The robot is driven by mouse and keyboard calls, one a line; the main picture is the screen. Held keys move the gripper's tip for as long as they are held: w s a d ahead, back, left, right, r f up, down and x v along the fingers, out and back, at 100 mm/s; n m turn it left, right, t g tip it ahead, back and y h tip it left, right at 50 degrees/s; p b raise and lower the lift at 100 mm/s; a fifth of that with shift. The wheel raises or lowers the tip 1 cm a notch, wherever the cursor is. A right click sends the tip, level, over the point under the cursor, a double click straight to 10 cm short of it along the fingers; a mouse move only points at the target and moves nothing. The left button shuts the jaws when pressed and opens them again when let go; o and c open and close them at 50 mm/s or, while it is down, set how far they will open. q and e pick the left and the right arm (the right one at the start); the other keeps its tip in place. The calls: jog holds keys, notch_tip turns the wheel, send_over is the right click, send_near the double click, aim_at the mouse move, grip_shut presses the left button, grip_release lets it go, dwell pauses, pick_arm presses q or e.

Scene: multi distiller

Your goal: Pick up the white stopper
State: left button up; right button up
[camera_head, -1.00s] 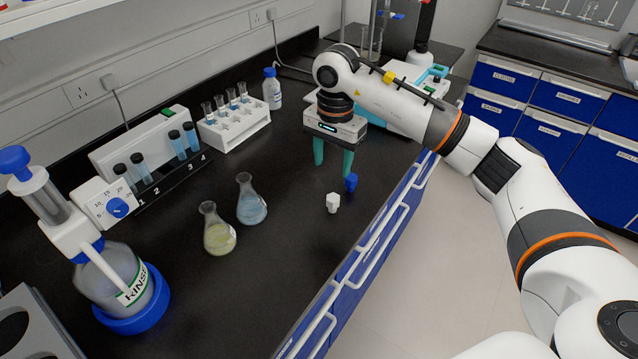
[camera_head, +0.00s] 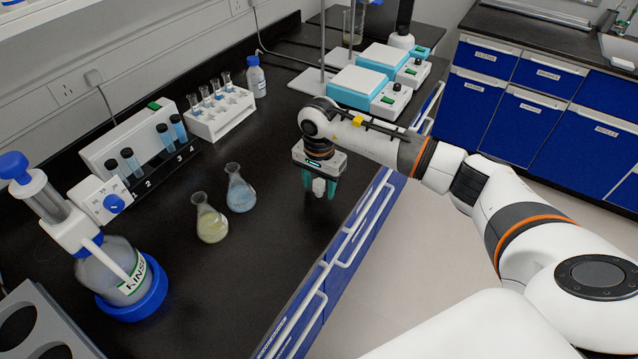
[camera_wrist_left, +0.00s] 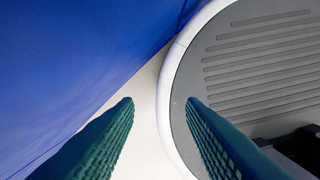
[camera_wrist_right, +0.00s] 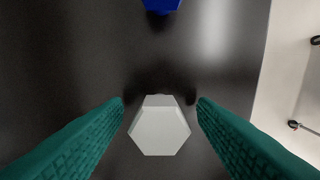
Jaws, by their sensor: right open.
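The white stopper (camera_head: 319,187) stands on the black bench near its front edge. In the right wrist view the white stopper (camera_wrist_right: 160,127) shows its hexagonal top, between the two green fingers. My right gripper (camera_head: 320,192) points down over it, with a finger on either side. In the right wrist view my right gripper (camera_wrist_right: 160,103) is open, with gaps between the fingers and the stopper. My left gripper (camera_wrist_left: 160,100) is open and empty in the left wrist view, low beside a blue surface; it is out of the head view.
A blue stopper (camera_wrist_right: 161,5) lies close to the white one. Flasks with yellowish liquid (camera_head: 210,222) and blue liquid (camera_head: 240,190) stand to the left. Bench around the stopper is otherwise clear.

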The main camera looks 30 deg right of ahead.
jog(key=c, duration=1)
